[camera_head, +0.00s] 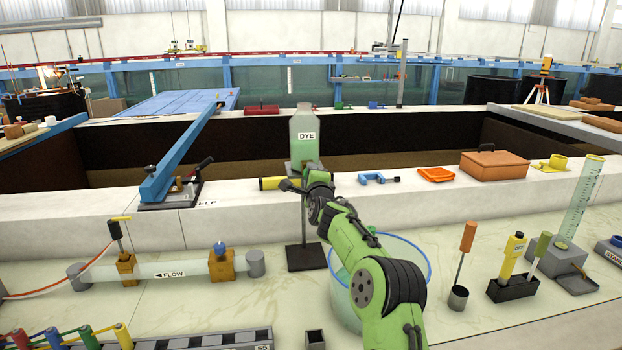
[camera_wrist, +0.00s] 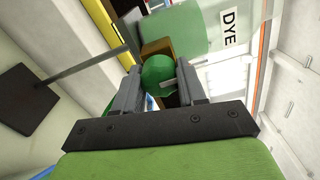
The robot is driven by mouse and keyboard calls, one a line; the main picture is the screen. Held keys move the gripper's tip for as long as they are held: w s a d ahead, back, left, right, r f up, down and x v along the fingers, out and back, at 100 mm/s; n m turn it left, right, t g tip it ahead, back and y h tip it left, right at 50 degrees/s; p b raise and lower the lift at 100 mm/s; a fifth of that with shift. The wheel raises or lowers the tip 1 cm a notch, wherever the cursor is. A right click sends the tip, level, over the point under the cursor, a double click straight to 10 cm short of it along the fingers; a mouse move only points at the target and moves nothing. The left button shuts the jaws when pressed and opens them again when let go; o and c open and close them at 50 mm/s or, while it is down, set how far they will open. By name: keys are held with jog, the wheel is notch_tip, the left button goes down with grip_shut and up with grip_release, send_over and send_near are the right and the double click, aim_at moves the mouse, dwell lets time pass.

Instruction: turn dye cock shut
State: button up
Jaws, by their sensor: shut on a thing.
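The pale green dye bottle (camera_head: 305,132), labelled DYE, stands upright on a rod stand with a dark square base (camera_head: 306,257). In the wrist view the bottle (camera_wrist: 180,30) is at the top, with its label turned sideways. My gripper (camera_head: 294,184) reaches just below the bottle. In the wrist view my gripper (camera_wrist: 160,82) is shut on the green round dye cock (camera_wrist: 157,68), one finger on each side. A brown block (camera_wrist: 156,46) sits behind the cock. The cock hides partly behind the fingers, and in the head view my gripper covers it.
A clear blue-rimmed bucket (camera_head: 415,252) stands under my arm. The flow tube (camera_head: 170,272) lies to the left on the bench. A yellow cylinder (camera_head: 268,183) lies on the white ledge beside my gripper. Tools and a tall cylinder (camera_head: 580,200) stand at the right.

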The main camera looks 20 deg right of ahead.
dwell(0.3)
jog(key=o, duration=1)
jog(key=shift+o, duration=0.2)
jog(key=shift+s, duration=0.1)
jog(key=s+a+b, duration=0.2)
jog(key=s+a, duration=0.1)
jog(key=s, duration=1.2)
jog(key=shift+b, duration=0.35)
jog(key=shift+s, duration=0.1)
